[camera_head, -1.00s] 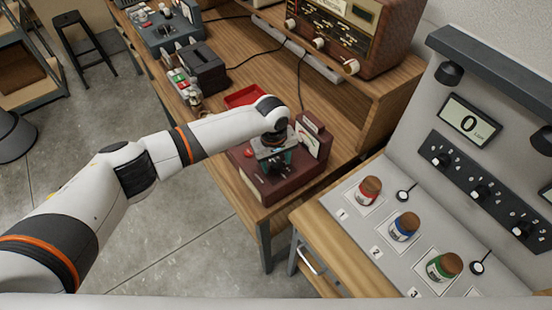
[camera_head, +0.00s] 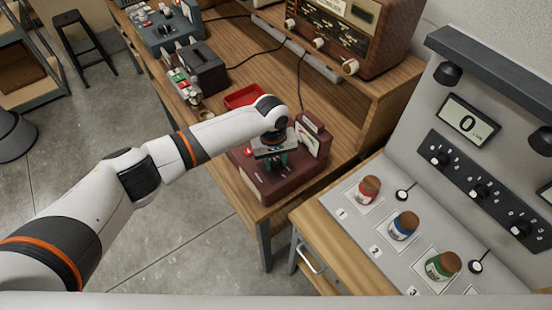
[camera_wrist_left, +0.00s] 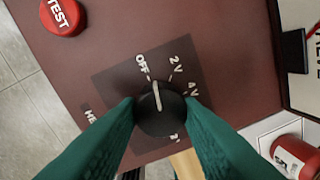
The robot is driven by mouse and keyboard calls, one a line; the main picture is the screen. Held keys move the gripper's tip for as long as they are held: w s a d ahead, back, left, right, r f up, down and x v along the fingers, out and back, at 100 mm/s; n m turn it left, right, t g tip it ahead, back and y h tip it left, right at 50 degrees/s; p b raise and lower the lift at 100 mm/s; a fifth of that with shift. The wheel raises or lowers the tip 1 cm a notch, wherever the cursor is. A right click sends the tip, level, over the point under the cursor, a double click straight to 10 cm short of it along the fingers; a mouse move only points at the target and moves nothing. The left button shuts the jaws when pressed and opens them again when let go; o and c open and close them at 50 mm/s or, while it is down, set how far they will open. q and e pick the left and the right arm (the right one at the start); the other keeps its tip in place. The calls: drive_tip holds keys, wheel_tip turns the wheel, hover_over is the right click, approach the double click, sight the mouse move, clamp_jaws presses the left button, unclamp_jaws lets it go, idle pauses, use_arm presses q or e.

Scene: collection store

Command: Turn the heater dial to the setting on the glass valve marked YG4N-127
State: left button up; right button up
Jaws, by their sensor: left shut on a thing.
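The dark red tester (camera_head: 292,185) stands on the wooden bench, with a meter face at its right. Its black heater dial (camera_wrist_left: 161,110) has a white pointer line that points up, close to the OFF mark (camera_wrist_left: 143,64). The 2 V and 4 V marks are to the right of OFF; a lower mark is partly hidden. My left gripper (camera_head: 275,165) is over the tester, and its green fingers (camera_wrist_left: 160,118) are shut on the dial from both sides. I cannot make out a valve marked YG4N-127. My right gripper is out of view.
A red TEST button (camera_wrist_left: 62,15) is near the dial. A red tray (camera_head: 244,96) and a dark box (camera_head: 204,68) are farther back on the bench. A side table at the right holds red, blue and green jars (camera_head: 403,226) before a panel reading 0.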

use_arm(q)
drive_tip(key=m, duration=0.3)
drive_tip(key=shift+m, duration=0.3)
drive_tip(key=m, duration=0.4)
drive_tip(key=shift+m+p, duration=0.3)
drive_tip(key=shift+p, duration=0.05)
drive_tip(key=m, duration=0.3)
drive_tip(key=shift+w+m+g, duration=0.15)
drive_tip(key=shift+m+g, duration=0.15)
drive_tip(key=m, duration=0.4)
drive_tip(key=shift+m+b, duration=0.3)
drive_tip(key=m, duration=0.4)
drive_tip(key=shift+d+y, duration=0.1)
drive_tip(key=shift+y, duration=0.2)
drive_tip(key=m+b, duration=0.1)
drive_tip(key=m, duration=0.4)
drive_tip(key=m+b, duration=0.1)
drive_tip(key=m, duration=0.3)
drive_tip(key=shift+d+r+m+y, duration=0.1)
drive_tip(key=shift+m+y, duration=0.2)
drive_tip(key=shift+m, duration=1.8)
